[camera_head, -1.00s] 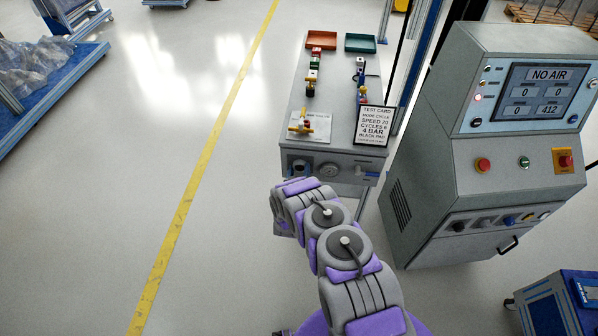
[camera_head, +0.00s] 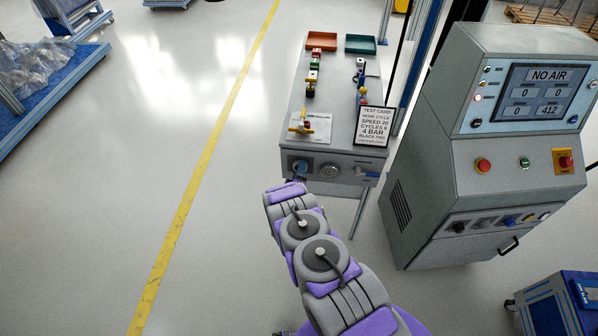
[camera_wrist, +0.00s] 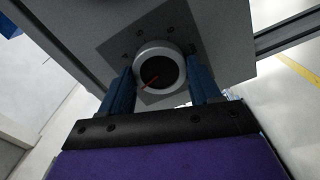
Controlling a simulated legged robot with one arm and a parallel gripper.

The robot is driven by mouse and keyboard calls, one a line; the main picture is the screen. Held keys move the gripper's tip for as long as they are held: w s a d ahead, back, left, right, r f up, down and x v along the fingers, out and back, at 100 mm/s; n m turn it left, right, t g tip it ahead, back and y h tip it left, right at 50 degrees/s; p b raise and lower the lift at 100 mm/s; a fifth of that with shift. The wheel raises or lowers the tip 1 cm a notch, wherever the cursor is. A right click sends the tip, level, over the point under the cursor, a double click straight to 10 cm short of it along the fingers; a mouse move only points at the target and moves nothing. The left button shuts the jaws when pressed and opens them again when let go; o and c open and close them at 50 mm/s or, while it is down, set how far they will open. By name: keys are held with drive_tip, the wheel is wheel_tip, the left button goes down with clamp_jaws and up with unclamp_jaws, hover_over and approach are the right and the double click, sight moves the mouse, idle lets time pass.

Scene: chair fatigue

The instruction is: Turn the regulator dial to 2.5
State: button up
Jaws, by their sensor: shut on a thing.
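The regulator dial (camera_wrist: 152,66) is a round dark face in a silver ring with a red pointer line, on a dark plate on the grey bench front. In the wrist view my gripper (camera_wrist: 161,80) has one blue finger on each side of the dial and is shut on it. In the head view my gripper (camera_head: 300,173) is at the left end of the bench's front panel and mostly covers the dial.
A round gauge (camera_head: 329,171) and a blue-handled valve (camera_head: 366,173) sit to the right on the bench front. A test card (camera_head: 373,126) reading "4 BAR" stands on the bench. The control cabinet (camera_head: 420,190) showing "NO AIR" is at right. Open floor (camera_head: 110,220) lies left.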

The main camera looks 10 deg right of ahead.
drive_tip(key=shift+a+n, duration=0.2)
drive_tip(key=shift+n, duration=0.5)
drive_tip(key=shift+f, duration=0.1)
drive_tip(key=o, duration=1.1)
drive_tip(key=shift+c, duration=0.2)
drive_tip(key=p+v, duration=0.3)
drive_tip(key=v, duration=1.4)
drive_tip(key=shift+s, duration=0.15)
